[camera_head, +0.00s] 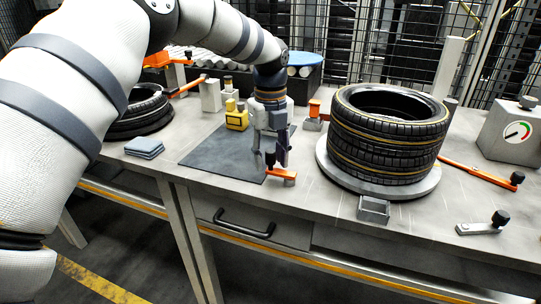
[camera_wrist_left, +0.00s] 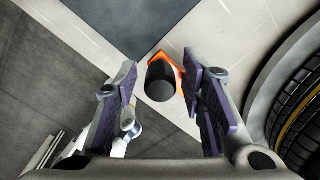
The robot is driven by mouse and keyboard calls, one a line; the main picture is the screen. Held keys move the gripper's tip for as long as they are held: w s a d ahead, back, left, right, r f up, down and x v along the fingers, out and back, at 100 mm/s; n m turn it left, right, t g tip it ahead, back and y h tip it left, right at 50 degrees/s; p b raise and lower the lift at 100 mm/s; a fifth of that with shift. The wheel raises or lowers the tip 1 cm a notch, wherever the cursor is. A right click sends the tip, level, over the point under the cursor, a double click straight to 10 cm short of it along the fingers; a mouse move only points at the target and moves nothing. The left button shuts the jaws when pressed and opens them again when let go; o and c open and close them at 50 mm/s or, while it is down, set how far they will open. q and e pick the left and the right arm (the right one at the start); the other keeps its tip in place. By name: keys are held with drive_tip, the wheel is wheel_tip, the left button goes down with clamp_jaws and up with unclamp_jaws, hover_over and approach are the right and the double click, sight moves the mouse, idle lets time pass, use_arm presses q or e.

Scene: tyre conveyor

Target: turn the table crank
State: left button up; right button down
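A short orange crank (camera_head: 281,173) sits near the front edge of the table (camera_head: 330,205), in front of the dark mat. Its black knob (camera_wrist_left: 159,84) points up toward the left wrist camera, with the orange arm (camera_wrist_left: 168,63) partly showing behind it. My left gripper (camera_head: 272,155) points down right over the crank. In the left wrist view my left gripper (camera_wrist_left: 164,95) is open, with the knob between the two purple-padded fingers and a gap on each side. Whether the fingers reach down to the knob's height is hard to tell. My right gripper is not in view.
Stacked tyres (camera_head: 385,140) on a round turntable (camera_head: 428,186) stand close to the right. An orange lever (camera_head: 480,172), a small grey crank (camera_head: 482,226) and a gauge box (camera_head: 512,132) lie farther right. A drawer handle (camera_head: 243,226) is below.

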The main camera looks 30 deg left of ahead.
use_arm(q)
clamp_jaws()
